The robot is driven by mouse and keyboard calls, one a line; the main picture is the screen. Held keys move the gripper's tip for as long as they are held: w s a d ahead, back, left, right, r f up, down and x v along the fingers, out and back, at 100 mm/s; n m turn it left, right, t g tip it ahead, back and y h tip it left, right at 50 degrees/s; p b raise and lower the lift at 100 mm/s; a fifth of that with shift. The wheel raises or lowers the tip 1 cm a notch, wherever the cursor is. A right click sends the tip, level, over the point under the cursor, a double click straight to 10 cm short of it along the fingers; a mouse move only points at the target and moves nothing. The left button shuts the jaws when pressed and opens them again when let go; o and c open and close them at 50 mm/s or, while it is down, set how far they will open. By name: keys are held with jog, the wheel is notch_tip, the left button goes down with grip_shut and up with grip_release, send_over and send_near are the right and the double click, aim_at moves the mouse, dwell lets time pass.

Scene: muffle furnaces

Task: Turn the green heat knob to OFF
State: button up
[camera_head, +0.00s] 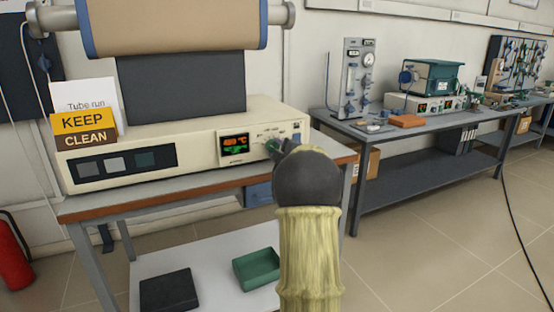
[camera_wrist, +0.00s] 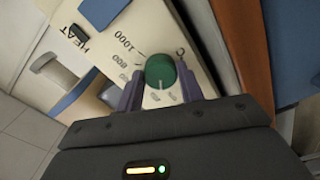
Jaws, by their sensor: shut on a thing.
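The green heat knob (camera_wrist: 160,70) sits on the cream panel of the tube furnace (camera_head: 190,135), with a pale pointer line toward the bottom of the wrist view. Around it I read HEAT, 1000 and °C; smaller marks are blurred and I cannot read OFF. My gripper (camera_wrist: 160,84) is shut on the knob, one purple finger on each side. In the head view the knob (camera_head: 272,146) shows just left of my dark wrist, which hides my fingers. The panel display (camera_head: 235,146) glows orange and green.
A KEEP CLEAN sign (camera_head: 84,122) stands on the furnace's left. The bench's lower shelf holds a green tray (camera_head: 256,268) and a black box (camera_head: 169,290). A second bench (camera_head: 420,136) with instruments is at right. A red extinguisher (camera_head: 12,250) stands at far left. Floor at right is mostly clear.

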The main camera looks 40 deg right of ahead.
jog(key=shift+r+n+b, duration=0.1)
jog(key=shift+n+b, duration=1.35)
jog(key=shift+n, duration=0.45)
jog(key=o, duration=1)
jog(key=shift+s, duration=0.1)
jog(key=p+v, duration=0.1)
jog(key=v, duration=1.6)
jog(key=shift+s+d, duration=0.1)
